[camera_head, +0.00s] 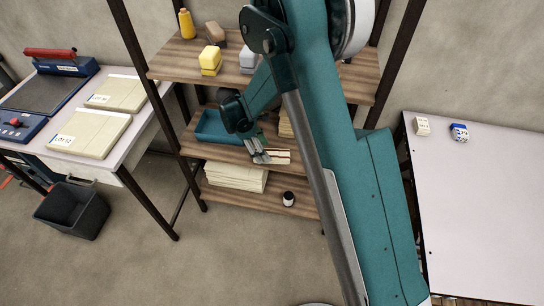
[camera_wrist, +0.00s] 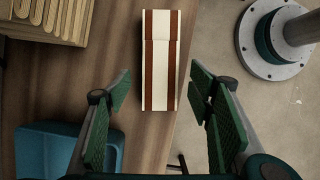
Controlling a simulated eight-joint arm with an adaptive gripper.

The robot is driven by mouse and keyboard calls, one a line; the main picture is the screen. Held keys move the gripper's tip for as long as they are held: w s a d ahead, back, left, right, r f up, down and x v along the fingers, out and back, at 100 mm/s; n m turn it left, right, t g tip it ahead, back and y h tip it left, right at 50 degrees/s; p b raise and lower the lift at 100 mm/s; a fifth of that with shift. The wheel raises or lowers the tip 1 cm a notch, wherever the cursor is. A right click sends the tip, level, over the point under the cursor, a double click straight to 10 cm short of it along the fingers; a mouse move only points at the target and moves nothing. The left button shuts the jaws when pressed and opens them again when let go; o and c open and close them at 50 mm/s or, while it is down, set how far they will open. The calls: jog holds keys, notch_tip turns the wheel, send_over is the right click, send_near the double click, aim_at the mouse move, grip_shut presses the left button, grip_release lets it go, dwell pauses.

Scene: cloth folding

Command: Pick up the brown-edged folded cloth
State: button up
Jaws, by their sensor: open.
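The brown-edged folded cloth (camera_wrist: 161,62) lies on a wooden shelf, cream with brown stripes along its sides. In the wrist view it is at top centre, close to the shelf's edge. It also shows in the head view (camera_head: 276,157), just right of my gripper's fingers. My gripper (camera_wrist: 160,92) is open. Its two green-padded fingers are spread to either side of the cloth's near end, with nothing held between them. I cannot tell from these views how far the fingertips are above the shelf.
A blue tray (camera_wrist: 45,150) stands left of my gripper on the shelf (camera_wrist: 108,45). A ribbed, light stack (camera_wrist: 50,18) is at the upper left. The lower shelf holds a cream stack (camera_head: 235,176) and a small dark jar (camera_head: 289,199). Dark shelf posts (camera_head: 160,100) stand close by.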

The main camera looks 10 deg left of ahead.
aim_at(276, 153)
jog(key=d, duration=0.2)
jog(key=d+b, duration=0.1)
jog(key=d, duration=0.1)
jog(key=shift+w, duration=0.3)
jog(key=shift+d+f, duration=0.2)
jog(key=shift+d, duration=0.1)
jog(key=shift+d+f+b, duration=0.15)
jog(key=shift+f+b, duration=0.2)
jog(key=c, duration=1)
